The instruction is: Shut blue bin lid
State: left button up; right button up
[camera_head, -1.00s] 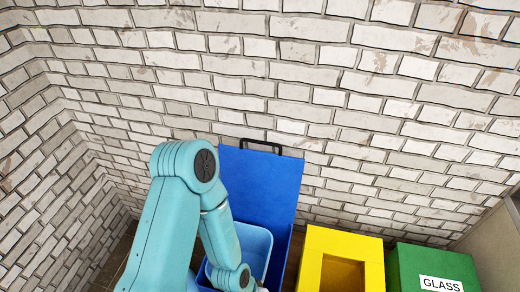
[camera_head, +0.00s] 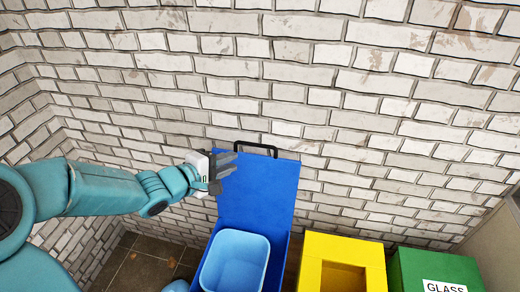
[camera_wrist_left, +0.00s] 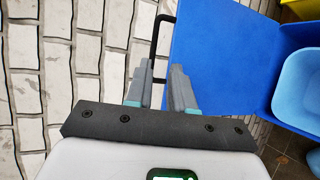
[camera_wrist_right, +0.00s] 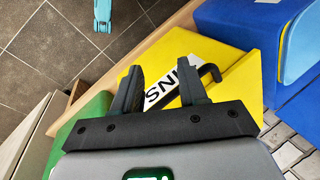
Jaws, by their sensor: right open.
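The blue bin lid (camera_head: 258,195) stands raised against the brick wall, with a black handle (camera_head: 258,146) on its top edge. Below it is the open blue bin (camera_head: 278,272) with a light blue bucket (camera_head: 235,262) inside. My left gripper (camera_head: 236,164) is open at the lid's upper left corner. In the left wrist view the lid (camera_wrist_left: 215,55) lies just beyond the open left fingers (camera_wrist_left: 160,82), and the handle (camera_wrist_left: 154,45) shows beyond the gap between them; contact cannot be told. My right gripper (camera_wrist_right: 161,80) is open over the yellow bin, seen only in its wrist view.
A yellow bin (camera_head: 343,245) with an opening stands right of the blue bin. A green bin (camera_head: 435,265) labelled GLASS stands farther right. The brick wall (camera_head: 400,90) is close behind the bins.

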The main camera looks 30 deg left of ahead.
aim_at(254, 146)
pick_arm(q)
jog(key=shift+y, duration=0.4)
jog(key=x, duration=0.5)
jog(key=a+x, duration=0.1)
jog(key=x, duration=0.4)
jog(key=b+x, duration=0.1)
jog(key=x, duration=0.4)
jog(key=shift+w+a+r, duration=0.2)
jog(key=shift+w, duration=0.25)
grip_shut()
